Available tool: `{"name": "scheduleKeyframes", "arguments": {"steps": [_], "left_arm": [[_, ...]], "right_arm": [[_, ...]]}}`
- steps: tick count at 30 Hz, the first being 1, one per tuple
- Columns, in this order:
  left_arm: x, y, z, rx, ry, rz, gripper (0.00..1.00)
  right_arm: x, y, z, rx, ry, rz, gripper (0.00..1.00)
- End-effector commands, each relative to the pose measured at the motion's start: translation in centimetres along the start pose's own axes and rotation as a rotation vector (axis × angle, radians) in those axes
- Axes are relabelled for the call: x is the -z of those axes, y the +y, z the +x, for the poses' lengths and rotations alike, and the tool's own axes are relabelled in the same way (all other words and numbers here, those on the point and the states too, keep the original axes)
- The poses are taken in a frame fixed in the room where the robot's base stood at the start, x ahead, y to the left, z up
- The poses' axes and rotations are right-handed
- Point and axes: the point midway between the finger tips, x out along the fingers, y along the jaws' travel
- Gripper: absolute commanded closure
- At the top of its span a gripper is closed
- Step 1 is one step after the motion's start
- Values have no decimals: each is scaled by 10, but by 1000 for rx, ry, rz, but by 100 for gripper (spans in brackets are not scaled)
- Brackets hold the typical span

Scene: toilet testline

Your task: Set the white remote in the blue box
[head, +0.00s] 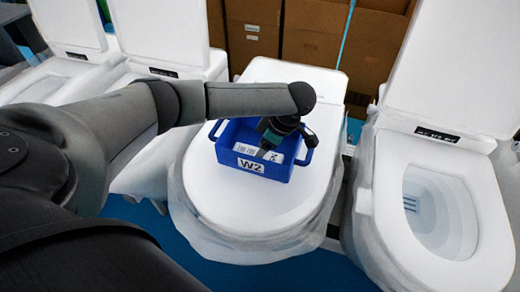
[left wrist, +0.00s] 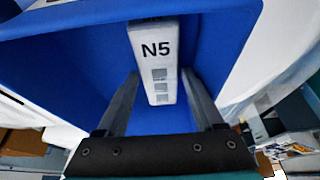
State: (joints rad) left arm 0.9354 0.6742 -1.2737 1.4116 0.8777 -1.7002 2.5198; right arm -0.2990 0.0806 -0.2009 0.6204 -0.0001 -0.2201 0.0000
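The white remote (left wrist: 155,65), marked N5 with grey square buttons, is between the two fingertips of my left gripper (left wrist: 160,78) in the left wrist view. In the head view the blue box (head: 264,178), labelled W2, sits on the closed lid of the middle toilet. My left gripper (head: 270,148) reaches down into the box from above, and the remote (head: 273,156) shows partly inside, near the front wall. Whether it touches the floor is unclear. My right gripper is not in view.
The box has blue side handles and stands on the white toilet lid (head: 250,212). An open toilet (head: 440,205) stands to the right, with others to the left. Cardboard boxes (head: 315,30) stand behind. The lid in front of the box is clear.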

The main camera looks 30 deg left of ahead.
Motion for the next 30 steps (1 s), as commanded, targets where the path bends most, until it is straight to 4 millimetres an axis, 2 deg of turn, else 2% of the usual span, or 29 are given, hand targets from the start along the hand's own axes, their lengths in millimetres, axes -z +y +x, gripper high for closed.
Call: {"name": "scheduleKeyframes", "arguments": {"steps": [4, 8, 19, 21, 25, 30], "left_arm": [[2, 1, -3, -2, 0, -1, 31], [0, 1, -21, -4, -4, 0, 31], [0, 1, -99, -3, -4, 1, 31], [2, 1, -110, -1, 0, 0, 31], [2, 1, -121, -1, 0, -1, 31], [1, 0, -123, 1, -1, -1, 31]], "right_arm": [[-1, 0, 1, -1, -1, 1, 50], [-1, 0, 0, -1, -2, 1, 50], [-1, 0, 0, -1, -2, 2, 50], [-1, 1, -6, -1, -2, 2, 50], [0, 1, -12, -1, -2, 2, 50], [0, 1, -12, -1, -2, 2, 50]]}}
